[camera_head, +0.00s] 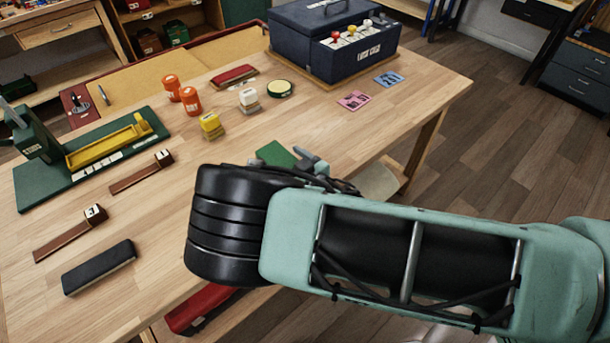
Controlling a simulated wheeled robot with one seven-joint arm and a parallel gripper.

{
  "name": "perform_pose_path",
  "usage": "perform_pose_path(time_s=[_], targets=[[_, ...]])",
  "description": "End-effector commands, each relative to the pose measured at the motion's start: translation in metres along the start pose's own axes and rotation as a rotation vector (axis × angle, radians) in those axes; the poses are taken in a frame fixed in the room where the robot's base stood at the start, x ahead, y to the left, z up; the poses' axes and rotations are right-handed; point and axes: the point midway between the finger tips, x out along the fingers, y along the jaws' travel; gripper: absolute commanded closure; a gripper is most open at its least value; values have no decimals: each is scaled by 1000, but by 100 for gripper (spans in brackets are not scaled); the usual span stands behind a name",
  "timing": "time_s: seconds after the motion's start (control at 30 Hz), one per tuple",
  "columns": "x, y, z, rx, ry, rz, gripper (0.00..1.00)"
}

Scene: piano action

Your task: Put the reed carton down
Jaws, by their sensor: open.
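My arm reaches in from the right and its thick black wrist covers the front middle of the workbench (130,235). Only small grey parts of my gripper (312,163) show past the wrist, near the bench's right edge. It is open. A flat green piece (275,153) shows just left of the gripper, partly hidden by my wrist. I cannot tell whether it is the reed carton or whether the gripper touches it. No other thing is clearly marked as the reed carton.
Orange bottles (190,101), a yellow block (210,125), a white-topped block (249,100) and a round tin (281,88) stand mid-bench. A dark blue toolbox (300,45) is at the back. A green-based jig (90,190) and a black block (99,267) are left.

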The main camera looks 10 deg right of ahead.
Motion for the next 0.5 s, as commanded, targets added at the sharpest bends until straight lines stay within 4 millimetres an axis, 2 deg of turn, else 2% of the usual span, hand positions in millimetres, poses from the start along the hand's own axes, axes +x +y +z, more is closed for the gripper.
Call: perform_pose_path(time_s=[0.1,0.3,0.5], targets=[[-28,1,3,1,-2,3,17],[-70,0,3,-1,-1,2,17],[-95,0,1,0,0,1,17]])
